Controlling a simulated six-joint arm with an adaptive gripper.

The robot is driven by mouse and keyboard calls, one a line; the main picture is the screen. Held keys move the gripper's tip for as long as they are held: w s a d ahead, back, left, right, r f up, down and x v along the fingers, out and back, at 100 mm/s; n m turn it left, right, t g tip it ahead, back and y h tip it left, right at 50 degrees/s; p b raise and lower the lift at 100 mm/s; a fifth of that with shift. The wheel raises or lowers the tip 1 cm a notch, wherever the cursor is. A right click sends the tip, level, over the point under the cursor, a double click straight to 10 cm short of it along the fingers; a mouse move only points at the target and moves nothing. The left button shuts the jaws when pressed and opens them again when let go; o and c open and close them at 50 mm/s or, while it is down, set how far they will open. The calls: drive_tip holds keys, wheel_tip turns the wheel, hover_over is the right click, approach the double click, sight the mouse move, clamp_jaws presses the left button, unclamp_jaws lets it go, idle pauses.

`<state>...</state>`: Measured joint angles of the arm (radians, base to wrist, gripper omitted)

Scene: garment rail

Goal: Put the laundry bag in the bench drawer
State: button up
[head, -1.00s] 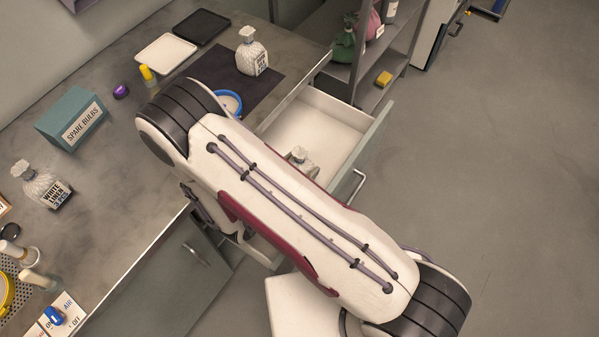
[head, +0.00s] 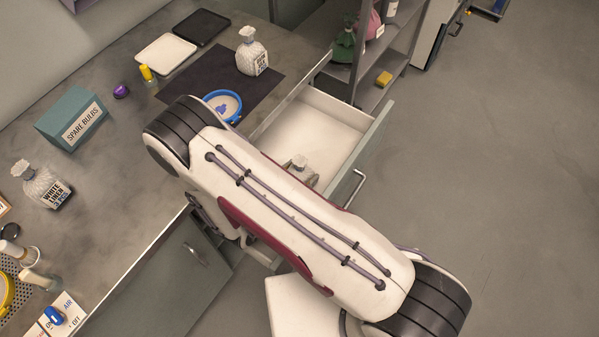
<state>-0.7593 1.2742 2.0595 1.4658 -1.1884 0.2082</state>
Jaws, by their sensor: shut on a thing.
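A pale grey-white object that looks like a bag (head: 302,172) shows inside the open bench drawer (head: 325,108), partly hidden behind my arm. I cannot tell whether it rests on the drawer floor or is held. A white bag with a dark printed label (head: 252,52) stands on the dark mat at the back of the bench. Another bag, labelled "WHITE LINEN 5 PCS" (head: 42,186), stands at the left of the bench. My arm crosses the middle of the view, over the near part of the drawer. My gripper is hidden beneath it.
A blue-rimmed bowl (head: 237,112) sits by the mat, close to my arm. A teal "SPARE BULBS" box (head: 73,119), a purple item (head: 121,91) and a yellow item (head: 147,73) are on the bench. A shelf rack (head: 371,78) stands beyond the drawer. Open floor lies right.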

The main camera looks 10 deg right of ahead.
sight(297, 174)
drive_tip(key=o, duration=1.3)
drive_tip(key=shift+c, duration=0.2)
drive_tip(key=shift+r, duration=0.1)
drive_tip(key=shift+v, duration=1.15)
drive_tip(key=shift+s+a+r, duration=0.85)
drive_tip(key=shift+a+r, duration=0.05)
drive_tip(key=shift+r, duration=3.15)
drive_tip(key=shift+d, duration=0.1)
